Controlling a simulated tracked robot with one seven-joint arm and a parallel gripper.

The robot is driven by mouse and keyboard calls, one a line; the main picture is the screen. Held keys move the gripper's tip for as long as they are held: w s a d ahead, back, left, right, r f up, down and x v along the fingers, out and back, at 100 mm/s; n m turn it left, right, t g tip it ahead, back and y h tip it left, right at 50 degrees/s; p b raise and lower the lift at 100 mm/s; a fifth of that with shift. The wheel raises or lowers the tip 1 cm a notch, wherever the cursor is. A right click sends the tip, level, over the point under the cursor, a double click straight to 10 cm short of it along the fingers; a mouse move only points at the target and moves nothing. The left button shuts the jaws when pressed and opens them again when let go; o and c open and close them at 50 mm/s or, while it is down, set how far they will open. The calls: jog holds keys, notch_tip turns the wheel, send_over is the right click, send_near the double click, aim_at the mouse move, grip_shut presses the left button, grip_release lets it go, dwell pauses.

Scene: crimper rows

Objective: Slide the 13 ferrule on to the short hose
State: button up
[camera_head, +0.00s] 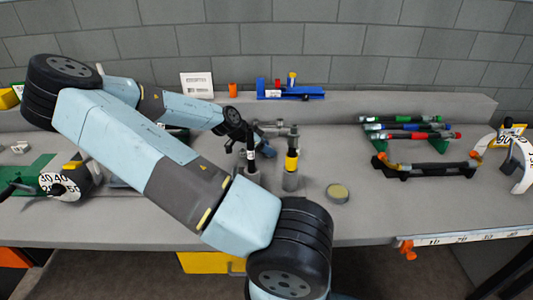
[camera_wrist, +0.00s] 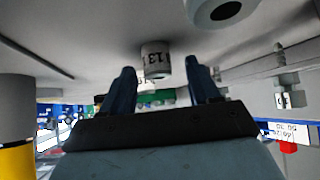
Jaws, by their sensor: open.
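The ferrule marked 13 (camera_wrist: 156,62) is a pale grey cylinder in the wrist view. It shows between and beyond the two dark blue fingers of my gripper (camera_wrist: 161,70), which are open, with a gap visible on either side. In the head view my gripper (camera_head: 262,146) is low over the middle of the bench, partly hidden by my arm, beside a grey cylinder with a white label (camera_head: 250,156). I cannot tell which piece is the short hose.
A round tin (camera_head: 337,192) lies right of the posts. Green, blue and red hoses (camera_head: 410,127) lie on a rack at the right, behind a black cradle (camera_head: 425,170). A blue fixture (camera_head: 290,94) sits on the back ledge. The bench front around the tin is clear.

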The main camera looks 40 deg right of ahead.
jog(key=shift+x, duration=0.8)
jog(key=shift+c, duration=0.4)
jog(key=c, duration=1)
